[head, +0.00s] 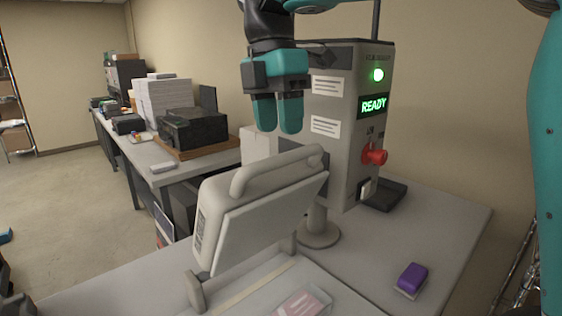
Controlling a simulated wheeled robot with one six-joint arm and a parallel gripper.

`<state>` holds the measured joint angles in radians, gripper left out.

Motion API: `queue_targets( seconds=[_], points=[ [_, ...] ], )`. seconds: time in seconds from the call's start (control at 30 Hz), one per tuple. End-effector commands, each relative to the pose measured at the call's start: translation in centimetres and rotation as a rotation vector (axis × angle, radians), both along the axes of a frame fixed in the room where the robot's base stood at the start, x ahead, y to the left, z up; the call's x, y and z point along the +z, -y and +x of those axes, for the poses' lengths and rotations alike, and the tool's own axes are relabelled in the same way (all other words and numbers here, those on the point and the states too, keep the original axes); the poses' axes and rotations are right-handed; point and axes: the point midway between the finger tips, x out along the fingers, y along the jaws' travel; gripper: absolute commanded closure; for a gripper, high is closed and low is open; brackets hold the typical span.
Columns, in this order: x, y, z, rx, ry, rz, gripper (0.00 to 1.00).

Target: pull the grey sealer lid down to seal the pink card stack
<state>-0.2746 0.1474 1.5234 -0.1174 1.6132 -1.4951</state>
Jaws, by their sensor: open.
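The grey sealer lid (262,222) stands raised and tilted on its hinge, with a rounded handle bar (285,165) along its top edge. The pink card stack (303,304) lies on the sealer's bed below the lid, at the bottom edge of the head view and partly cut off. My gripper (277,130) points down above and behind the handle in the picture, apart from it. Its two teal fingers are open with nothing between them.
The sealer's control box (335,140) stands behind the lid, showing a green READY sign (374,106), a lit green lamp and a red knob (375,154). A purple block (412,277) sits on the table at right. A side table (178,160) holds a black machine and paper stacks.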

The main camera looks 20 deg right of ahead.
Motion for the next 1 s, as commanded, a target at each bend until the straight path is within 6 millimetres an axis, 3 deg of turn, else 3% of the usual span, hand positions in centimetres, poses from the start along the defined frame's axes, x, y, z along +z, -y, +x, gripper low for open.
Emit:
queue_targets(
  seconds=[0.03,0.3,0.73,0.77,0.97,1.0],
  points=[
    [-1.7,0.1,-0.1,0.001,0.002,0.001,0.53],
    [-4.5,0.2,-0.5,0.0,0.003,0.001,0.53],
    [-4.9,0.2,-0.6,0.0,0.002,0.001,0.53],
    [-4.9,0.2,-0.6,0.0,0.002,0.001,0.55],
    [-4.9,0.2,-0.6,0.0,0.002,0.001,1.0],
    [-4.9,0.2,-0.6,0.0,0.002,0.001,1.0]
  ],
)
